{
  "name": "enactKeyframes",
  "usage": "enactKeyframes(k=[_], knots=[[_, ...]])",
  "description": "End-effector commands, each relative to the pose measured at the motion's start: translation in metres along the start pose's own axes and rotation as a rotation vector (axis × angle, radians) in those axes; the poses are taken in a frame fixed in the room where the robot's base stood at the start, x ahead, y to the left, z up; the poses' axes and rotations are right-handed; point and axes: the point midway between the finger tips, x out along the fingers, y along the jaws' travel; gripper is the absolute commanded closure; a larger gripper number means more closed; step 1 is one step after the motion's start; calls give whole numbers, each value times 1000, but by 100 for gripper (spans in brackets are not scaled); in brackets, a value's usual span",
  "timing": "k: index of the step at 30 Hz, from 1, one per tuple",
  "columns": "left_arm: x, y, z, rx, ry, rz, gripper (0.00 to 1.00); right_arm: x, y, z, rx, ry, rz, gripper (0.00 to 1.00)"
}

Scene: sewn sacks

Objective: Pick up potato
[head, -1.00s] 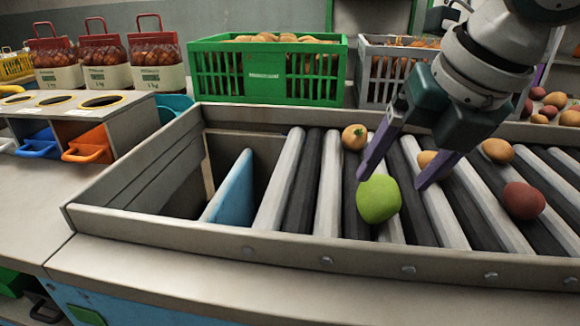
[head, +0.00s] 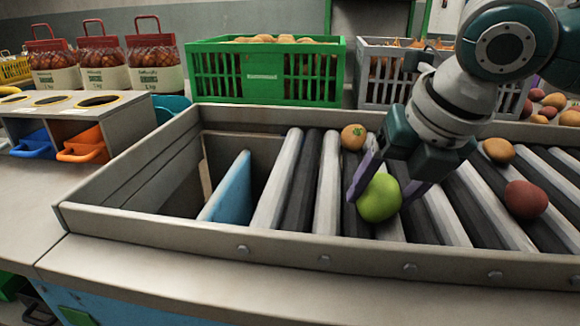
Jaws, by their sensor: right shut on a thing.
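A green, rounded potato (head: 380,199) lies on the roller conveyor (head: 328,180), near its front rail. My right gripper (head: 378,190) comes down from the upper right and is shut on the green potato, with one purple finger on each side of it. The green potato appears to be still at roller level. A yellow-brown potato (head: 354,137) lies just behind, a tan one (head: 498,150) to the right, and a reddish one (head: 525,199) near the right front. My left gripper is not in view.
A metal rail (head: 300,250) edges the conveyor in front. An opening with a blue flap (head: 229,188) lies at its left end. A green crate (head: 265,85) and a grey crate (head: 372,85) stand behind. Filled red sacks (head: 153,65) stand at the back left.

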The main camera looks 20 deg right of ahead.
Motion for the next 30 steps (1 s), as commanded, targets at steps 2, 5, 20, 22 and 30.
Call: enactKeyframes(k=[2,5,20,22,30], knots=[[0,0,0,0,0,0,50,0,0,0,0,-1,0,71],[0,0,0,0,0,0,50,0,0,0,0,-1,0,83],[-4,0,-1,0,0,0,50,-12,2,6,1,-4,1,93],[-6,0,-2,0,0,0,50,-21,4,10,1,-6,3,93],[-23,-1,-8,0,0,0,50,-87,17,38,-1,-10,4,93]])
